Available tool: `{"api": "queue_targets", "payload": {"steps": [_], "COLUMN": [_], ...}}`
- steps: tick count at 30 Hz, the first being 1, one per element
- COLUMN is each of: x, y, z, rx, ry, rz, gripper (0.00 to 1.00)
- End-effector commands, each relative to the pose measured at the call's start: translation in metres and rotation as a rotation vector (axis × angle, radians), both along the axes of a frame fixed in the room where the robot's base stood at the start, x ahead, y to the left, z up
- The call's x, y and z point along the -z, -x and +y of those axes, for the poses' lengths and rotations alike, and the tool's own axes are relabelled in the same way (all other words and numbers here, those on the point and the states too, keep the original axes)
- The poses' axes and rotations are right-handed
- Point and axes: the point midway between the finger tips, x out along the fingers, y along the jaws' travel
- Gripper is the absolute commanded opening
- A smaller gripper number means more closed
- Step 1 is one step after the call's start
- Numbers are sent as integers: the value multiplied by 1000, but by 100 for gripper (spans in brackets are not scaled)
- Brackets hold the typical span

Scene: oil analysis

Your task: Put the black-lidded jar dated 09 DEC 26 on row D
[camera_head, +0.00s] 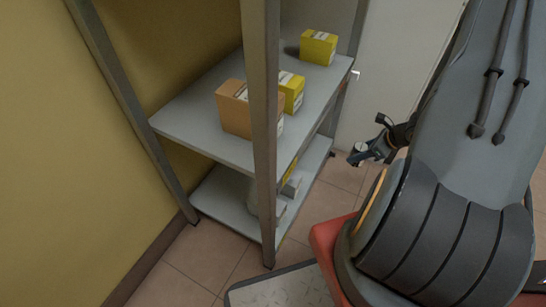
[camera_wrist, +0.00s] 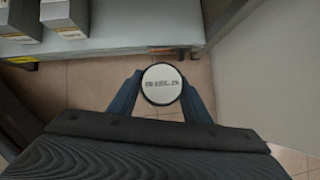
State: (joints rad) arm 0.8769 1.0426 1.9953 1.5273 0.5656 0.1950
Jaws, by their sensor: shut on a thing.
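My gripper (camera_wrist: 161,92) is shut on a round jar (camera_wrist: 162,84), with one dark finger on each side of it. The jar shows from above as a white disc with a dark rim; its printed date is blurred, seemingly reading DEC and 26. The jar's body is mostly hidden. No row D mark is legible.
The grey shelf unit (camera_head: 195,127) holds an orange box (camera_head: 234,108) and yellow boxes (camera_head: 318,47) on its upper board. Its lower board (camera_head: 225,205) holds partly hidden items. Its front post (camera_head: 264,150) stands between. A pale door (camera_head: 395,70) is behind my gripper.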

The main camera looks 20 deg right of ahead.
Motion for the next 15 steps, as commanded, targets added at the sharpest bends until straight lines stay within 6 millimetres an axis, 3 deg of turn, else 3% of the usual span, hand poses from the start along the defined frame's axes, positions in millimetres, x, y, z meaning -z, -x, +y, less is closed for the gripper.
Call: {"api": "queue_targets", "payload": {"steps": [15], "x": [2], "y": [-85], "z": [84], "rx": [-7], "ry": [2], "rz": [-4], "gripper": [17]}}
